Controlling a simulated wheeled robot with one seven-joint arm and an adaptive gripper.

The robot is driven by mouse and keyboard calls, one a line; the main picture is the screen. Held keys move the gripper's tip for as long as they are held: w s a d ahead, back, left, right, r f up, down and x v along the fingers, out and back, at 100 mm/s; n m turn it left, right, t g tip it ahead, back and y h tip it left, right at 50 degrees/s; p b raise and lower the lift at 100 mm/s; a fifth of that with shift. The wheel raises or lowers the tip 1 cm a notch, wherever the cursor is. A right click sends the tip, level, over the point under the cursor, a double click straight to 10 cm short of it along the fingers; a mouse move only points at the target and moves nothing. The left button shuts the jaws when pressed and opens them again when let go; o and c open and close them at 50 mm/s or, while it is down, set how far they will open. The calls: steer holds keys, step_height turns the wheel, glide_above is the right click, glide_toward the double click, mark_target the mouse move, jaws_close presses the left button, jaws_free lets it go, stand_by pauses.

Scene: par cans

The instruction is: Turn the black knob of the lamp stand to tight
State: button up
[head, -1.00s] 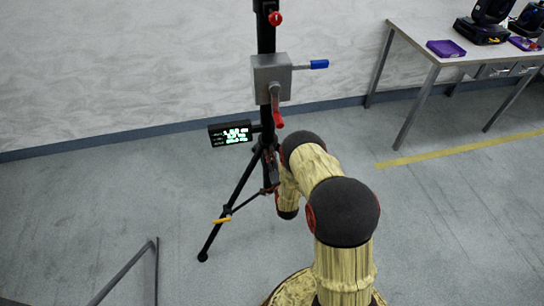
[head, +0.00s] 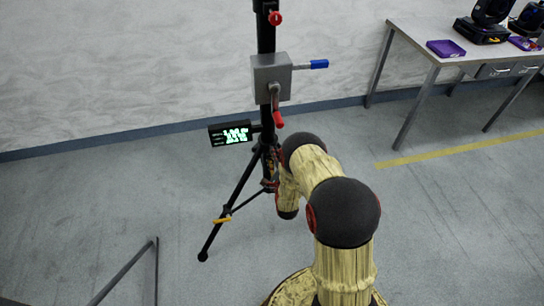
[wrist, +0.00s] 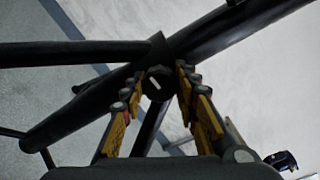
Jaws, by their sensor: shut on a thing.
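The black knob (wrist: 157,87) faces me in the wrist view, with a pale line across its face, slanting from upper left to lower right. It sits on the black tubes of the lamp stand (wrist: 90,110). My gripper (wrist: 159,79) has its yellow-padded fingers on both sides of the knob, shut on it. In the head view the lamp stand (head: 266,38) stands upright on tripod legs. My arm hides much of its right lower side there, and I cannot make out the knob.
A grey winch box (head: 271,77) with a blue handle and a red-ended crank is on the mast. A small display (head: 231,133) with green digits hangs left of it. A table (head: 430,50) with lamps and purple trays stands at right. Open floor lies between.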

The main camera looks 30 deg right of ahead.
steer(key=m, duration=0.5)
steer(key=shift+f+m, duration=0.1)
steer(key=shift+m, duration=0.2)
steer(key=m, duration=0.4)
steer(key=shift+s+m, duration=0.1)
steer(key=shift+m, duration=0.2)
steer(key=o, duration=1.2)
steer(key=shift+c, duration=0.2)
steer(key=v, duration=1.2)
